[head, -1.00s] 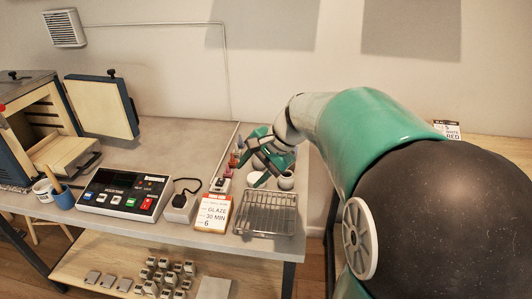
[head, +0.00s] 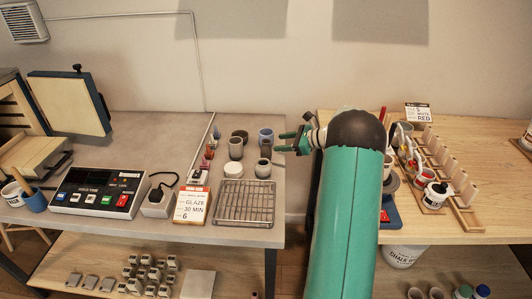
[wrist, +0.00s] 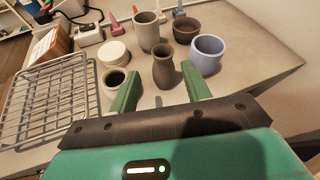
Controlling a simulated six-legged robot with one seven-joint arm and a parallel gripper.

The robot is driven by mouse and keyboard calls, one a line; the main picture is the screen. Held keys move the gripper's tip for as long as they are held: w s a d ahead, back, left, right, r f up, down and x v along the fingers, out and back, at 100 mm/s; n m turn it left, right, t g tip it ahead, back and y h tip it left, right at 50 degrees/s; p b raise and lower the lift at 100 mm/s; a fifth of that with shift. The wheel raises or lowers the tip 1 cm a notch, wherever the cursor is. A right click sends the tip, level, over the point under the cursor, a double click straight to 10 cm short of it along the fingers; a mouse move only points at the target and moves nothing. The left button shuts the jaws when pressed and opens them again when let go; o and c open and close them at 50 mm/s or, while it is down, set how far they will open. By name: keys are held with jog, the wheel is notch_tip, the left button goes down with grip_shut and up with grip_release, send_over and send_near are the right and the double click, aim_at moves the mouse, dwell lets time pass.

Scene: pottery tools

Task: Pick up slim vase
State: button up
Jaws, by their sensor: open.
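The slim vase (wrist: 164,66) is dark brown with a narrow neck and stands upright in the wrist view, just beyond the gap between my fingertips. In the head view the slim vase (head: 266,151) stands near the table's right end, left of my gripper (head: 284,142). My gripper (wrist: 161,82) is open and empty, with its two green fingers apart. A small grey pot (wrist: 115,82) is close by the left finger. A blue cup (wrist: 207,54) stands behind the vase to the right.
A grey cup (wrist: 146,31), a brown pot (wrist: 186,28) and a white round lid-like piece (wrist: 113,52) stand around the vase. A wire rack (head: 244,203) lies at the table's front right. A second table (head: 480,160) with a wooden rack stands to the right.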

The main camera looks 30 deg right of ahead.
aim_at(266, 151)
jog(key=x, duration=0.9)
jog(key=shift+w+a+f, duration=0.1)
jog(key=shift+w+f, duration=0.05)
jog(key=c, duration=0.9)
